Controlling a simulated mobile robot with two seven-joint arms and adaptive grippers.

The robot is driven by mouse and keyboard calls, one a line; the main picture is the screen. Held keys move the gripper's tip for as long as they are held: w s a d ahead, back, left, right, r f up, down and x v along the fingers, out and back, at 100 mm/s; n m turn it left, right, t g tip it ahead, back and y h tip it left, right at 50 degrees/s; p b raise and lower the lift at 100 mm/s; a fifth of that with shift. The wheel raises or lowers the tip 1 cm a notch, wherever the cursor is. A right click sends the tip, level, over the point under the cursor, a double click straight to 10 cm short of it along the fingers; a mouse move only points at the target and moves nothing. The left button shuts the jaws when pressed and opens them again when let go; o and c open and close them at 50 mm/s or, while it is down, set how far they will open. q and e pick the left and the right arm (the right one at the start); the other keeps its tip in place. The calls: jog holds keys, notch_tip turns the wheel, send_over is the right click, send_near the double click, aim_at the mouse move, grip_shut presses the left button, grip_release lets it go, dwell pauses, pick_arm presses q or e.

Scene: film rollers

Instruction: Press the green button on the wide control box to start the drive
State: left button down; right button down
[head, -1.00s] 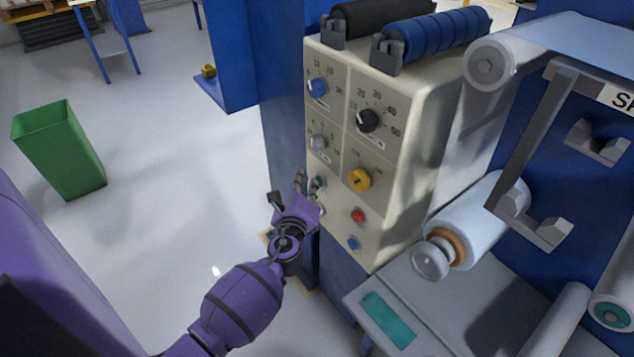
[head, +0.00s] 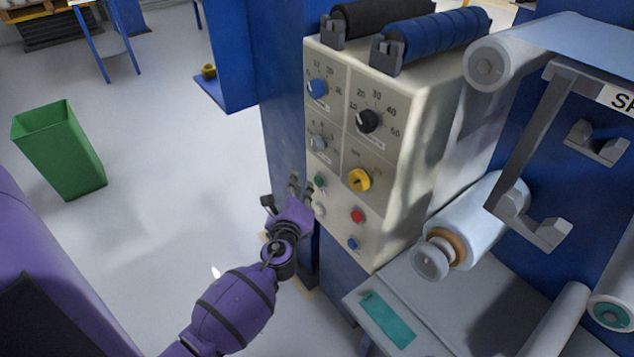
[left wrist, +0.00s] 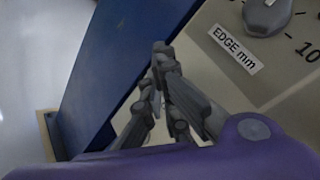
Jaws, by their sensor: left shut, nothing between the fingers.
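The wide control box (head: 387,205) is a cream panel with dials and small buttons on its front. The green button (head: 320,181) is on its left side, below the grey dial (head: 318,143) and above a white button (head: 320,209). My left gripper (head: 302,187) is shut and empty, just left of the green button, with a small gap seeming to show between them. In the left wrist view the shut fingers (left wrist: 160,50) point toward the box's edge, near the "EDGE mm" label (left wrist: 234,48); the green button is not visible there. My right gripper is not in view.
A white roller (head: 478,222) and a grey table (head: 430,310) are at the right. A green bin (head: 60,155) stands on open floor at left.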

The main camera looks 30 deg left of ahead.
pick_arm(q)
jog(key=shift+s+a, duration=0.3)
jog(key=shift+s, duration=0.5)
jog(key=shift+s+a, duration=0.35)
jog(key=shift+s, duration=0.4)
jog(key=shift+s+a, duration=0.3)
jog(key=shift+s, duration=0.5)
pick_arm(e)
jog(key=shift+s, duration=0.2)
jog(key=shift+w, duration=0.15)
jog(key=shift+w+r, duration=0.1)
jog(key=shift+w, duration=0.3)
